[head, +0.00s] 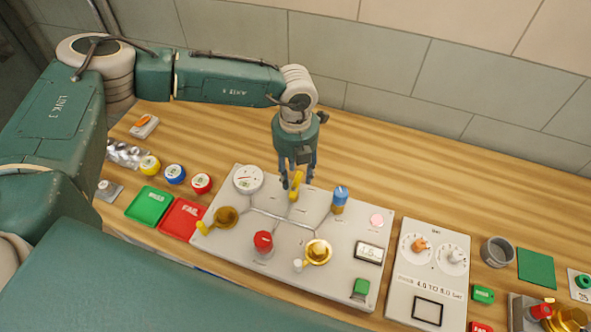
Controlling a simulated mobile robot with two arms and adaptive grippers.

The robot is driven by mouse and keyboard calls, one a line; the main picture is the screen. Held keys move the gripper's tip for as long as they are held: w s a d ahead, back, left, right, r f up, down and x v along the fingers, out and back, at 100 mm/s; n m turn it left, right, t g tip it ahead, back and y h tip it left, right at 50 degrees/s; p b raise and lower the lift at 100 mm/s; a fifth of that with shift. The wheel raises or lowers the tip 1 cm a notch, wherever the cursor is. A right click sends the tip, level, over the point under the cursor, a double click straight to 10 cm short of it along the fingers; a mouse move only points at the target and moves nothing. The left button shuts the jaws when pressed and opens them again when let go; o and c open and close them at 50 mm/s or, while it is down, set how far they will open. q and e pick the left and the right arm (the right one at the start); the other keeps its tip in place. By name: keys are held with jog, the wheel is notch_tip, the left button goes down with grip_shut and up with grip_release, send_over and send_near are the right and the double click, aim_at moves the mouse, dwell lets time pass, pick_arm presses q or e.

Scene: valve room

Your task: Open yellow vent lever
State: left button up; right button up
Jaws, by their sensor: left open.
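A pale grey valve panel (342,276) lies on the wooden bench. A small upright yellow lever (297,184) stands near its back edge, between a round gauge (248,179) and a blue-and-brass fitting (340,199). A second yellow handle (203,227) sticks out left of a brass valve (226,217) at the panel's left. My left gripper (297,180) points down from above, open, its fingers on either side of the upright lever's top. Whether they touch it cannot be told. My right gripper is out of view.
A red knob (263,240) and a brass valve with a white handle (318,251) stand in front of the lever. A dial box (428,262) is at right. Green (149,206) and red (182,217) trays lie at left. The bench behind the panel is clear.

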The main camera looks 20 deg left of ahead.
pick_arm(q)
jog(key=shift+s, duration=0.1)
jog(key=shift+c, duration=0.3)
grip_shut()
jog(key=shift+d+f+m+b, duration=0.15)
jog(key=shift+f+m+b, duration=0.2)
jog(key=shift+b, duration=0.55)
jog(key=shift+r+m, duration=0.2)
jog(key=shift+m, duration=0.05)
jog(key=shift+r, duration=0.15)
jog(key=shift+o, duration=0.3)
grip_release()
